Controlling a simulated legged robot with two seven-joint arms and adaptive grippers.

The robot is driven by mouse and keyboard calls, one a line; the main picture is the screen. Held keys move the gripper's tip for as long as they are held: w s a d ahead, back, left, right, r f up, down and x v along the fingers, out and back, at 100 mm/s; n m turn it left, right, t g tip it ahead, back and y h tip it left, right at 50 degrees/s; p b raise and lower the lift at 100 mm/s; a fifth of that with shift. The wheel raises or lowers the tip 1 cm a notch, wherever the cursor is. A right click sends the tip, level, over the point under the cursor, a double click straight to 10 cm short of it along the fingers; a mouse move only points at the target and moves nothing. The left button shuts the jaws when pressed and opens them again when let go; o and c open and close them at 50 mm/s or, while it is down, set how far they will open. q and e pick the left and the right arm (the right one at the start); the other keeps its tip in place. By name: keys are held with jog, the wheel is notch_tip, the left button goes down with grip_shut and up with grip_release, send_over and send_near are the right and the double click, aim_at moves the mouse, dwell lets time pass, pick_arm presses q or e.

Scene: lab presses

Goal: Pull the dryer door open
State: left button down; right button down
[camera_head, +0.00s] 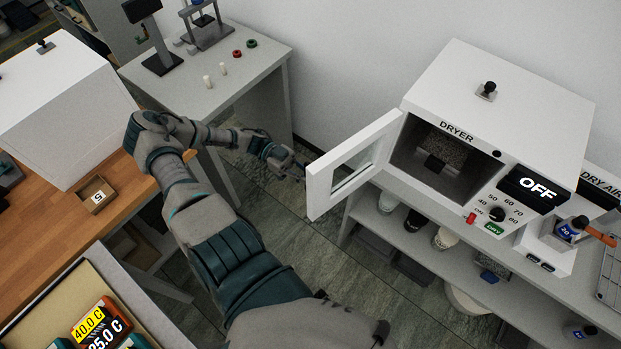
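The white dryer (500,100) sits on a grey bench at the right. Its door (350,165), a white frame with a window, stands open, swung out to the left of the opening. The dark chamber (440,160) is exposed, with a dark block inside. My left gripper (294,170) is just left of the door's free edge, beyond the end of my reaching arm. Its fingers are small and dark, so I cannot tell if they are open or touching the door. I see nothing held in it. My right gripper is out of view.
Several jars stand on the shelf under the dryer, including a white one (388,202). A grey table (215,95) stands behind my arm; a wooden bench (60,200) is at left. Floor between benches is open.

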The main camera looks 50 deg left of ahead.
pick_arm(q)
jog(key=c, duration=1.2)
grip_release()
jog(key=shift+s+f, duration=0.15)
jog(key=shift+s, duration=0.05)
jog(key=a, duration=0.4)
jog(key=s+a, duration=0.1)
jog(key=a, duration=0.3)
jog(key=s+a, duration=0.1)
jog(key=a, duration=0.3)
